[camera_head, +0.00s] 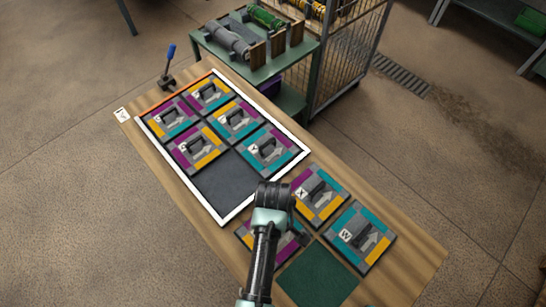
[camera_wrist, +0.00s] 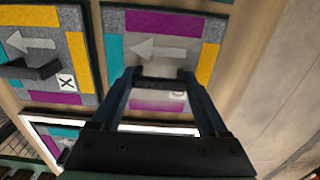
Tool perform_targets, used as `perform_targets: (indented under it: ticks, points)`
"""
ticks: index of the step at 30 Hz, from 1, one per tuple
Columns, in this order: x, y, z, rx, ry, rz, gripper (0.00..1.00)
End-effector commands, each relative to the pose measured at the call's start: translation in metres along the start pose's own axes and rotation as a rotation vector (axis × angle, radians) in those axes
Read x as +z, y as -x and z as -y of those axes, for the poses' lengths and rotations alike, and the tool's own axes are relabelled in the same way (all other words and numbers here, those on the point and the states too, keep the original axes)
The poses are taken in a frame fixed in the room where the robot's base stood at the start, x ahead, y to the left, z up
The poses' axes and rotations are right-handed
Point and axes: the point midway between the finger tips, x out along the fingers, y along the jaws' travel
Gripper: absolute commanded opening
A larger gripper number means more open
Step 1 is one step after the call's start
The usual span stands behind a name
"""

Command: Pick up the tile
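A square tile (camera_wrist: 165,25) with purple, yellow, teal and grey patches and a pale arrow lies under my gripper (camera_wrist: 159,76) in the wrist view. My fingers are spread wide, and the tile's black handle (camera_wrist: 160,84) shows between their tips; I cannot tell whether they touch it. In the head view this tile (camera_head: 257,240) is partly hidden by my arm. Tile X (camera_head: 325,197), with a black handle, lies beside it and shows at the left of the wrist view (camera_wrist: 75,50). Tile W (camera_head: 352,242) lies to the lower right.
A white-edged tray (camera_head: 296,160) on the wooden table (camera_head: 408,262) holds several similar tiles and one bare dark slot (camera_head: 222,187). A green square (camera_head: 318,275) lies bare at the front. A blue-handled tool (camera_head: 168,68) and a green shelf (camera_head: 262,70) stand behind.

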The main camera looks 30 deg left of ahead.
Motion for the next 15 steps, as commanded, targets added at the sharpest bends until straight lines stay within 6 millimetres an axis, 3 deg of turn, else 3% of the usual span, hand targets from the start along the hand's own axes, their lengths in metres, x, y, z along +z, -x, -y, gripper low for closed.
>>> perform_targets:
  ticks: [1,6,15]
  points:
    - [-0.0001,0.0002,0.0000,0.000,0.000,0.000,0.44]
    - [-0.0002,0.0005,-0.0002,0.001,0.000,-0.001,0.16]
    - [-0.0005,0.0071,-0.0007,0.002,0.000,-0.001,0.16]
